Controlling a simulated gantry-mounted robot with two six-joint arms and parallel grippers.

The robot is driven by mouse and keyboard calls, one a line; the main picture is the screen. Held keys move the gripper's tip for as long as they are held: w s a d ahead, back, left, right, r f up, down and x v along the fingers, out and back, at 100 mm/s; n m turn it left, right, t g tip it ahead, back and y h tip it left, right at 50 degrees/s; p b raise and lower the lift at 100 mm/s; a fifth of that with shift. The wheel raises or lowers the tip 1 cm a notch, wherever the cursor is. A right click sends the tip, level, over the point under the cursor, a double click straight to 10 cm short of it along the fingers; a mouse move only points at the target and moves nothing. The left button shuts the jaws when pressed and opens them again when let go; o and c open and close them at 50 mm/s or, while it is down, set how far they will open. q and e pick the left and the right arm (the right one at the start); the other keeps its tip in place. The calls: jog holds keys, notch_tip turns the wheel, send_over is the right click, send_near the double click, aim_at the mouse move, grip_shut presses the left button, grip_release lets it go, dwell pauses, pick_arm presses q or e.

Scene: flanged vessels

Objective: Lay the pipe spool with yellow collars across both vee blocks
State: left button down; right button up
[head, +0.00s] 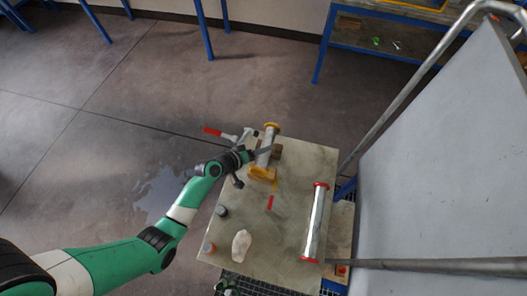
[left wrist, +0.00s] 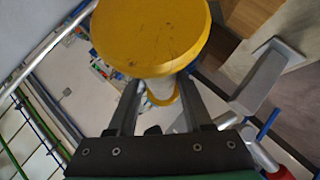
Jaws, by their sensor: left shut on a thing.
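The pipe spool, a pale pipe (head: 265,156) with yellow collars, is at the table's far left part, with one collar at its far end (head: 272,126) and one at its near end (head: 263,173). My left gripper (head: 256,153) is shut on the pipe between the collars. In the left wrist view, one collar (left wrist: 150,35) fills the top, and the other collar (left wrist: 162,92) shows beyond between the fingers. A brown block (head: 277,151) shows beside the pipe; I cannot tell if it is a vee block or if the spool touches it.
A second spool with red collars (head: 316,225) lies at the table's right. A red-handled tool (head: 213,131) is at the far left edge. A pale lump (head: 241,245) and small round parts (head: 221,211) lie near left.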

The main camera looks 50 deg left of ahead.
pick_arm(q)
jog(key=shift+r, duration=0.1)
notch_tip(320, 180, down, 7)
jog(key=b, duration=0.7)
